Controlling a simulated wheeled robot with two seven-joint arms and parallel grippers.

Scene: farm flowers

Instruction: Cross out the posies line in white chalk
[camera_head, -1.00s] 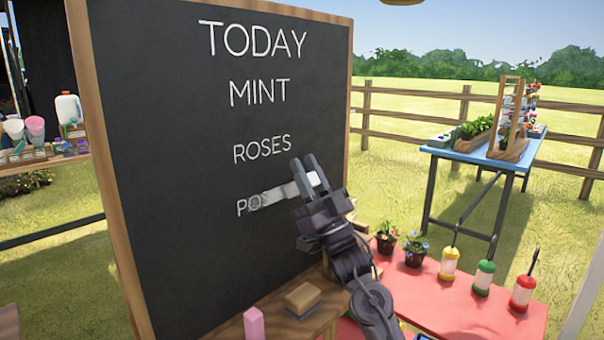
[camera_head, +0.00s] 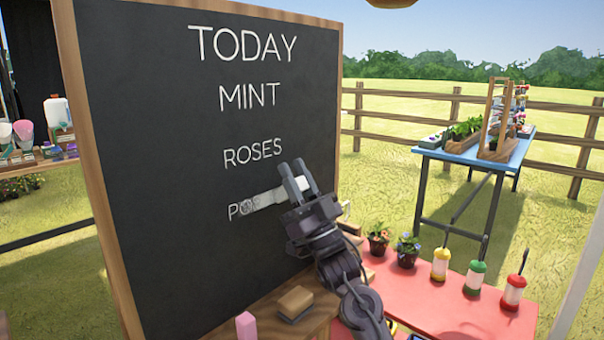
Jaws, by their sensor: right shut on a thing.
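The chalkboard (camera_head: 150,110) stands in a wooden frame and reads TODAY, MINT, ROSES and a bottom line that starts with PO. A thick white chalk stroke (camera_head: 262,200) covers part of that bottom line (camera_head: 238,209), and the letters to its right are hidden. My right gripper (camera_head: 294,181) is at the right end of the stroke, shut on a white piece of chalk (camera_head: 301,184). The chalk is at the board's surface; I cannot tell whether it touches. My left gripper is not in view.
A pink chalk stick (camera_head: 246,325) and a wooden-backed eraser (camera_head: 295,302) are on the ledge below the board. A red table (camera_head: 425,300) with flower pots and several coloured feeders stands at right. A blue table (camera_head: 475,152) stands farther back.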

